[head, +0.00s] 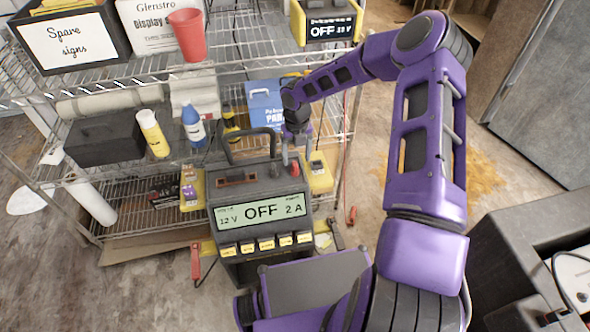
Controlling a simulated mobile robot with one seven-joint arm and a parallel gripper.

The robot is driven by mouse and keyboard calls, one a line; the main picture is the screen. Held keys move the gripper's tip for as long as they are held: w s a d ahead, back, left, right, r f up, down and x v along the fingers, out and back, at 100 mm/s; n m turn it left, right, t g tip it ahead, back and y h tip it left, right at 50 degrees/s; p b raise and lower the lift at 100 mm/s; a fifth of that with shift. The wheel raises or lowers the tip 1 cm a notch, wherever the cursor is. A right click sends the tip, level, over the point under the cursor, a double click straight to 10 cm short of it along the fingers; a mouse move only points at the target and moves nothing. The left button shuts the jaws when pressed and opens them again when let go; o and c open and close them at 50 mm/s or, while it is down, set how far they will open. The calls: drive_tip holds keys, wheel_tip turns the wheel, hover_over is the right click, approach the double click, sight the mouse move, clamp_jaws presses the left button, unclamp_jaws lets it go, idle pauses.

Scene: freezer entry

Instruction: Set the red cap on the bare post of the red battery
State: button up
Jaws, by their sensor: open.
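My gripper (292,152) points down just behind the top of the grey charger (262,213), and it is small in view. A small red piece (294,170) shows just below the fingertips, at the charger's top right corner. I cannot tell whether it is the red cap or part of the charger. The gripper is open, and I see nothing held in it. I cannot make out a red battery or its bare post for certain; the charger and my arm hide part of the shelf there.
A wire shelf rack (95,182) holds a yellow bottle (153,134), a blue bottle (193,129), a blue box (263,104) and a yellow-sided item (319,174). A red cup (187,36) stands on the upper shelf. Open floor lies right of the rack.

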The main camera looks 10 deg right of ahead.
sight(295, 164)
drive_tip(key=shift+w+a+f+b, duration=0.1)
drive_tip(key=shift+w+f+b, duration=0.1)
drive_tip(key=shift+f, duration=1.15)
drive_tip(key=shift+w+a+f+b, duration=0.1)
drive_tip(key=shift+w+f+b, duration=0.1)
drive_tip(key=shift+f, duration=1.1)
clamp_jaws()
